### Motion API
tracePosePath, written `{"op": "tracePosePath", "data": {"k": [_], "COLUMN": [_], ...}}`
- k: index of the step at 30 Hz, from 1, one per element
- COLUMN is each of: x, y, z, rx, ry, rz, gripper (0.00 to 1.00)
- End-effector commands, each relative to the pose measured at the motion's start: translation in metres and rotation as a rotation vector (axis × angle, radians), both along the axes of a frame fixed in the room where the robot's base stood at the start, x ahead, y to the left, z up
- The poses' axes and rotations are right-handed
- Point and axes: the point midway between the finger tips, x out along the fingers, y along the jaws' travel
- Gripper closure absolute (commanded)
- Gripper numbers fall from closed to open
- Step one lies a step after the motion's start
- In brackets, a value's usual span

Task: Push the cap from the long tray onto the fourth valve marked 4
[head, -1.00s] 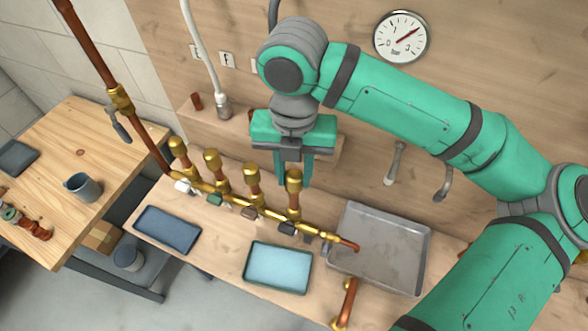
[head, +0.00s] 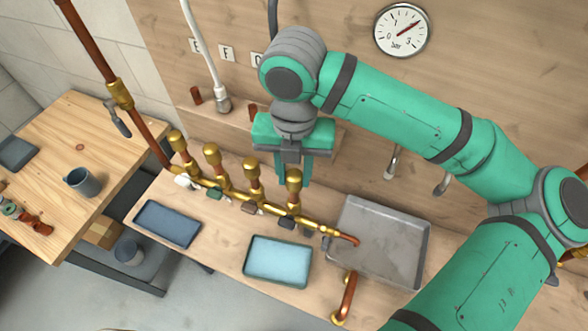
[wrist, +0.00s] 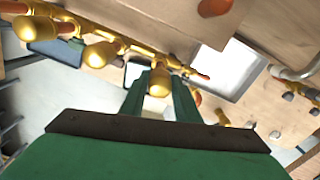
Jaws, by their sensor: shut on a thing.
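My gripper (head: 293,180) points down at the fourth riser from the left on the brass manifold (head: 265,207). It is shut on a brass cap (head: 294,178) that sits at the top of this riser, above a dark handle (head: 287,223). In the wrist view the cap (wrist: 160,82) shows between the two green fingers. Whether the cap is fully down cannot be told. Brass caps top the first (head: 177,140), second (head: 212,154) and third (head: 251,167) risers. The number 4 is not readable. I cannot tell which tray is the long one.
A blue tray (head: 150,208), a light-blue tray (head: 249,262) and a grey metal tray (head: 345,260) lie around the manifold. A white hose (head: 205,55) hangs behind. A pressure gauge (head: 402,30) is on the wall. A side table (head: 50,160) with a mug (head: 82,181) stands left.

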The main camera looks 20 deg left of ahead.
Motion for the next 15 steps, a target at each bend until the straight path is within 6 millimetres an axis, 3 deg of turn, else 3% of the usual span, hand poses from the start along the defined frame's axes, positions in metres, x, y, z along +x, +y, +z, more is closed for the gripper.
{"op": "tracePosePath", "data": {"k": [15], "x": [-0.0002], "y": [0.0], "z": [-0.0111], "rx": [0.001], "ry": [0.0], "rz": [0.0], "gripper": [0.94]}}
